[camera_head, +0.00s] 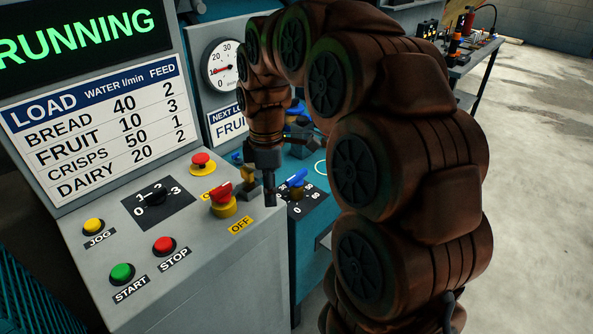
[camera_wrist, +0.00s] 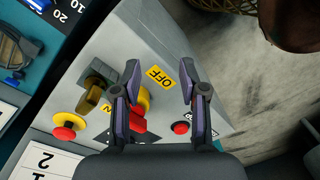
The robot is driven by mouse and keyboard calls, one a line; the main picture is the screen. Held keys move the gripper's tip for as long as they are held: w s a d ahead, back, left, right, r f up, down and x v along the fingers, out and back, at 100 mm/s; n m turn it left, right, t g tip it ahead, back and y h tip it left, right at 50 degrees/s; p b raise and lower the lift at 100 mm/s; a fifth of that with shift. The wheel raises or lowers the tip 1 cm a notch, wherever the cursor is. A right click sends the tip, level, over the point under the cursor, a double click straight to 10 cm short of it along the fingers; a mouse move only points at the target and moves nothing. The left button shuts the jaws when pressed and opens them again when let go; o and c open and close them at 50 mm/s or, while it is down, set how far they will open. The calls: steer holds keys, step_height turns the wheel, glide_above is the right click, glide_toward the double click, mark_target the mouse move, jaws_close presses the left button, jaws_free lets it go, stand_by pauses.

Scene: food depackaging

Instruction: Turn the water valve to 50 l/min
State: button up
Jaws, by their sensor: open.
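The water valve is a blue handle (camera_head: 297,178) over a black dial with white numbers, on the teal panel right of the grey console. Its 0 and 60 marks show in the head view; my arm hides part of the dial, and I cannot tell the exact setting. In the wrist view part of a numbered dial (camera_wrist: 68,12) shows at the top left, with 10 and 20 readable. My gripper (camera_head: 262,188) is open and empty, left of the valve and apart from it. In the wrist view its fingers (camera_wrist: 160,82) spread above the console near the OFF label.
A red switch on a yellow base (camera_head: 222,200) is close to my gripper. A red emergency button (camera_head: 201,162), start (camera_head: 122,273) and stop (camera_head: 164,246) buttons sit on the console. A round gauge (camera_head: 222,66) reads about 10. The load chart (camera_head: 105,120) lists water amounts.

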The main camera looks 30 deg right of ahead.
steer(key=w+d+f+n, duration=0.1)
steer(key=w+d+n, duration=0.4)
steer(key=w+d, duration=0.4)
steer(key=n+p, duration=0.1)
steer(key=n, duration=0.2)
glide_above(297, 174)
step_height(297, 174, down, 2)
steer(key=shift+f+t, duration=0.15)
steer(key=shift+t, duration=0.15)
steer(key=shift+f, duration=0.15)
steer(key=shift+f+p, duration=1.15)
steer(key=shift+f, duration=2.6)
jaws_close()
